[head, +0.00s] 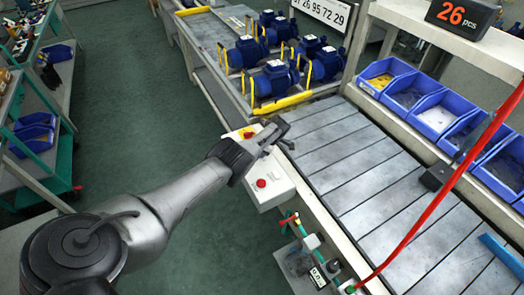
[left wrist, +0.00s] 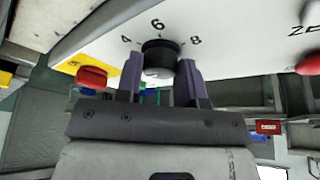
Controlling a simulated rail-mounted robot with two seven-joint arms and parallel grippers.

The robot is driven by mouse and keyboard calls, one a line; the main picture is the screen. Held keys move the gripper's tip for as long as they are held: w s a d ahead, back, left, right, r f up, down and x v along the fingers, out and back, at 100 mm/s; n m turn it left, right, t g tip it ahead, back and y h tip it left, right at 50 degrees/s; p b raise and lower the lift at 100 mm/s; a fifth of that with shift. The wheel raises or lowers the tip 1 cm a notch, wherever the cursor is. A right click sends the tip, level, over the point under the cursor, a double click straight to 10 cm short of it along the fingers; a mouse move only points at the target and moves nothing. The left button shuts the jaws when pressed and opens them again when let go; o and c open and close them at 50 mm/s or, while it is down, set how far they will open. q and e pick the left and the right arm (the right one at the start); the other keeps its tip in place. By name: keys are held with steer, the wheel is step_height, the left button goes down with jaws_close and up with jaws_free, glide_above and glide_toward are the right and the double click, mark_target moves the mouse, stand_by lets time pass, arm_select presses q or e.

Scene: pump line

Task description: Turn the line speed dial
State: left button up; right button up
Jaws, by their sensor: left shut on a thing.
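The line speed dial (left wrist: 160,58) is a black round knob on a white panel in the left wrist view. The marks 4, 6 and 8 stand around it, with 6 just above the knob. My left gripper (left wrist: 161,68) has one finger on each side of the dial and is shut on it. In the head view my left gripper (head: 268,140) is over the white control box (head: 268,189) beside the conveyor, and it hides the dial there. My right gripper is not in view.
A red button (left wrist: 92,76) on a yellow plate sits left of the dial. Another red button (head: 261,183) is on the box's near part. The conveyor (head: 365,165) is mostly bare. Blue pumps (head: 272,78) stand behind, and blue bins (head: 445,112) line the right shelf. A red cord (head: 447,190) hangs at right.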

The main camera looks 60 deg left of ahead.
arm_select(q)
steer(key=o, duration=0.9)
steer(key=shift+r+p, duration=0.3)
steer(key=shift+r, duration=0.05)
steer(key=shift+p+v, duration=3.7)
steer(key=shift+v, duration=2.85)
steer(key=shift+w+d+f, duration=0.1)
steer(key=shift+d, duration=0.05)
